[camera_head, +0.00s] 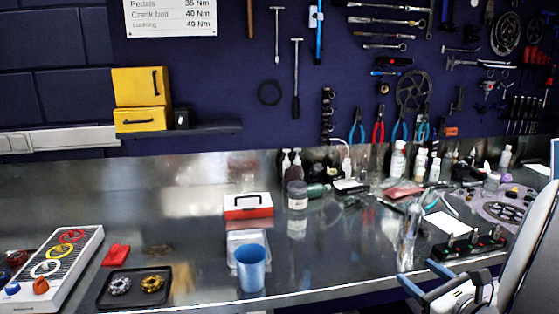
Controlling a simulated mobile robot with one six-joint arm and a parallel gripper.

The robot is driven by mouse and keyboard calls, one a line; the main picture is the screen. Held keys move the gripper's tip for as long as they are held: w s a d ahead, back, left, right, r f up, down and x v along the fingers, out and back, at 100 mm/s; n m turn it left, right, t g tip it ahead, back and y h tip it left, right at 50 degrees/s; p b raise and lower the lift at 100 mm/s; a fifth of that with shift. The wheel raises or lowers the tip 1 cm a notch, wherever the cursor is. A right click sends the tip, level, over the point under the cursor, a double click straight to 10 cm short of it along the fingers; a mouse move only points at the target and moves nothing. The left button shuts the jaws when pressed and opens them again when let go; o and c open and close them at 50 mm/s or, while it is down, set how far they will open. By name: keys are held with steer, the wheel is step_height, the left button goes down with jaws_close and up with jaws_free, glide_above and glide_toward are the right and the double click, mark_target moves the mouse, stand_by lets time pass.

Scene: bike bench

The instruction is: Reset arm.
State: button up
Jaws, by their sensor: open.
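My gripper (418,275) shows at the lower right, over the front edge of the metal bench (340,270). Its two blue-grey fingers are apart and point left, with nothing seen between them. My white arm rises along the right edge of the picture, and part of it is cut off by the frame. A black holder with several dark and red parts (470,243) is on the bench just behind my gripper. A clear bottle (410,238) stands behind and left of the fingers.
A blue cup (251,268) stands near the front edge, before a red and white box (248,206). A black tray (135,286) holds two ring-shaped parts. A white rack (58,268) with coloured rings is at far left. Bottles crowd the back right. Bare bench lies between cup and bottle.

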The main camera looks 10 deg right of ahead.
steer(key=s+a+n+g+y+p, duration=0.1)
steer(key=a+n+g+y, duration=0.2)
steer(key=a+n+g, duration=0.45)
steer(key=s+a+n+g+y+p, duration=0.2)
steer(key=a+n, duration=0.3)
steer(key=a, duration=0.5)
steer(key=s+a+r+n+g+h+p, duration=0.2)
steer(key=s+r+n+g+h+p, duration=0.2)
steer(key=n, duration=1.5)
steer(key=s+h, duration=0.3)
steer(key=h, duration=0.1)
steer(key=shift+s+a, duration=0.2)
steer(key=shift+s, duration=0.1)
steer(key=shift+c, duration=0.2)
jaws_close()
